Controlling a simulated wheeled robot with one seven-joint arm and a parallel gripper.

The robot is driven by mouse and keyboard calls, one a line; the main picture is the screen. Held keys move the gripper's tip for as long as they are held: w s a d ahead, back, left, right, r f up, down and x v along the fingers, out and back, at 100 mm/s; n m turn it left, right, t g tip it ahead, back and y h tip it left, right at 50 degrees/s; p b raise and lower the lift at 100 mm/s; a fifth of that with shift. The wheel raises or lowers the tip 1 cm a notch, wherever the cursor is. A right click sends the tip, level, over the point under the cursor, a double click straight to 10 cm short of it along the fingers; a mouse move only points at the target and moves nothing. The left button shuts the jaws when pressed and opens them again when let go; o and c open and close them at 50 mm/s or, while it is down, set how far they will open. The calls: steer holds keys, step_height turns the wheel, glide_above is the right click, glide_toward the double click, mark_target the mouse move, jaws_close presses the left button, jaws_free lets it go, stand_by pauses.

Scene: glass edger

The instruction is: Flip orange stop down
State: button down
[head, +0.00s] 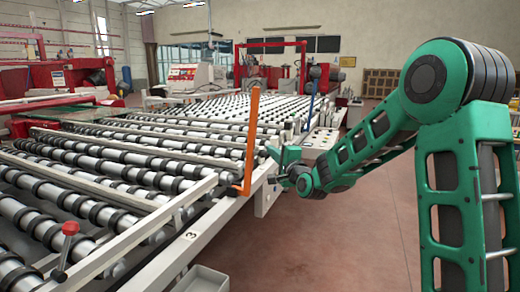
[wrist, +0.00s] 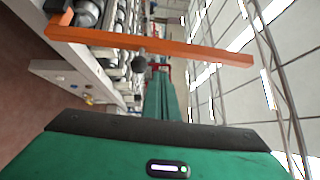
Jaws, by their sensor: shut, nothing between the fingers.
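The orange stop (head: 251,140) stands upright at the near edge of the roller conveyor, with a short foot bent toward the left at its base. In the wrist view the orange stop (wrist: 160,46) crosses the picture as a long bar. My gripper (head: 270,152) is just right of the stop, around the lower half of its height. In the wrist view my gripper's fingers (wrist: 159,76) are together and empty, with their tips close to the bar. I cannot tell whether they touch it.
The roller conveyor (head: 130,180) fills the left and middle. A blue upright bar (head: 312,105) stands farther along its edge. A red-knobbed lever (head: 69,230) is at the near left. A grey bin (head: 201,280) sits below the rail. The floor (head: 340,240) at right is clear.

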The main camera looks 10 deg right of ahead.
steer(key=w+a, duration=0.3)
steer(key=w, duration=0.3)
steer(key=shift+a+r, duration=0.3)
steer(key=shift+a, duration=0.05)
